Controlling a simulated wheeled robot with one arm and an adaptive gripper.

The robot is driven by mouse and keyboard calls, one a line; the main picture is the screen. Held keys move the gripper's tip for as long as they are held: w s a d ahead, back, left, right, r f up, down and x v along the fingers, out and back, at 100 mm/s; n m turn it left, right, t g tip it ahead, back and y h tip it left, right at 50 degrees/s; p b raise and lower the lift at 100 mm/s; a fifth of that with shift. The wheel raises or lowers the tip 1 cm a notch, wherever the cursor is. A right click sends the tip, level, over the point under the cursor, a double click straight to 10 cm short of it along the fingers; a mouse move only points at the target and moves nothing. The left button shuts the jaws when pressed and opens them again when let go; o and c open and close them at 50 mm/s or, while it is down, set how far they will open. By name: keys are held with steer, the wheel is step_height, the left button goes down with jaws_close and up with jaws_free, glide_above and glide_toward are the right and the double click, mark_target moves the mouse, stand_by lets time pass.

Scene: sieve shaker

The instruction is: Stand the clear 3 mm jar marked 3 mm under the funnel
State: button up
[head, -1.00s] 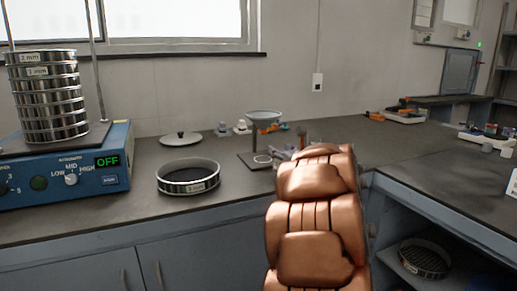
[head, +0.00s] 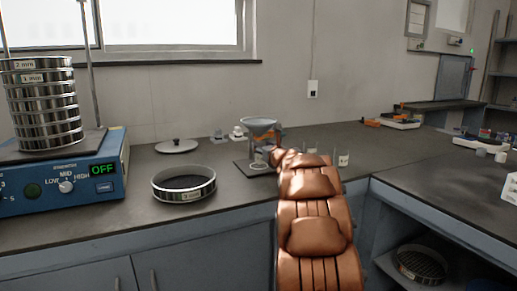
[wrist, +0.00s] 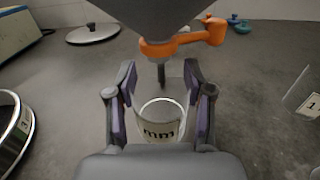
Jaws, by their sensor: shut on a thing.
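The clear jar (wrist: 160,122) is between my gripper's (wrist: 160,95) two fingers in the wrist view, upright, with a white label. Only "mm" shows; the number cannot be read. My gripper is shut on it. The grey funnel (wrist: 165,18) with its orange valve (wrist: 160,48) is just above and beyond the jar, with the jar mouth near its outlet. I cannot tell if the jar touches the base. In the head view the funnel (head: 260,126) stands over a dark base plate (head: 243,167); my arm hides the gripper and jar there.
A sieve (head: 184,184) and a lid (head: 177,146) lie left of the funnel. The shaker (head: 70,178) with stacked sieves is at far left. Another jar (head: 343,159) stands right of my arm; it also shows at the wrist view's right edge (wrist: 305,98).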

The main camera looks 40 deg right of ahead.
mark_target(260, 145)
steer(key=shift+x, duration=1.75)
steer(key=shift+f, duration=0.7)
steer(key=shift+f, duration=0.15)
steer(key=o, duration=1.2)
steer(key=shift+o, duration=0.2)
steer(key=shift+v, duration=6.05)
